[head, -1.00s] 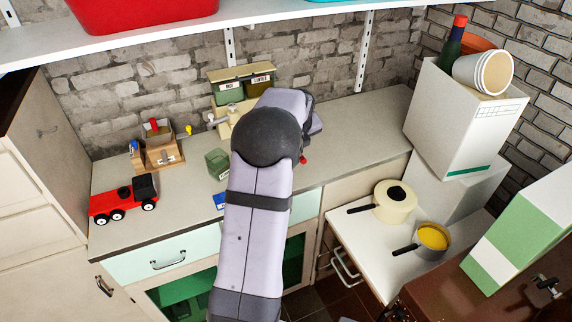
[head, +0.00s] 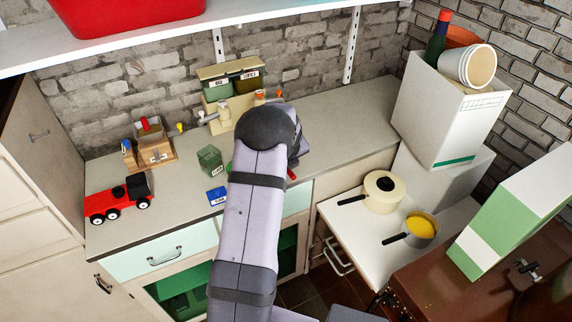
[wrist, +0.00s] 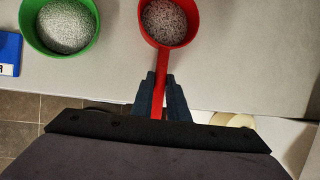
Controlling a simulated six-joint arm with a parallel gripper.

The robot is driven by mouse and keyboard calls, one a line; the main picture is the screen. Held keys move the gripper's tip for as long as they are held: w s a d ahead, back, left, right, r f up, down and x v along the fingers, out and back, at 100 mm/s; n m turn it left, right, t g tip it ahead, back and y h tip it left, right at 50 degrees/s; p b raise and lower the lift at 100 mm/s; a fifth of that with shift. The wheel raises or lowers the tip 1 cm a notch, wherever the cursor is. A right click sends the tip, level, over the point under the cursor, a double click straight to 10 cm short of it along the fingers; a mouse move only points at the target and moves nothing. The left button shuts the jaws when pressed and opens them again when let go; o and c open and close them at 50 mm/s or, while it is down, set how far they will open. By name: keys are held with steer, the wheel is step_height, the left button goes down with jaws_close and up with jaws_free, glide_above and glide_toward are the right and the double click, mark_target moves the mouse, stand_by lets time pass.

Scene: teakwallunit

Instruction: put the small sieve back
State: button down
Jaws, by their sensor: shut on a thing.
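A small red sieve (wrist: 167,24) with a round mesh bowl and a straight red handle shows at the top middle of the wrist view. My gripper (wrist: 160,88) is shut on its handle, one dark finger on each side. The bowl points away from the gripper over the grey counter; I cannot tell whether it touches. A larger green sieve (wrist: 62,24) is to its left, apart from it.
A blue box (head: 216,196) and a green canister (head: 209,159) are left of my arm. A dispenser unit (head: 232,92) stands behind, against the brick wall. A red toy truck (head: 118,199) is far left. The counter (head: 345,122) right of my arm is clear, before white boxes (head: 445,110).

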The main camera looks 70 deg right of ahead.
steer(key=shift+f, duration=0.1)
steer(key=c, duration=1.7)
jaws_free()
steer(key=b+v, duration=0.3)
steer(key=v, duration=0.9)
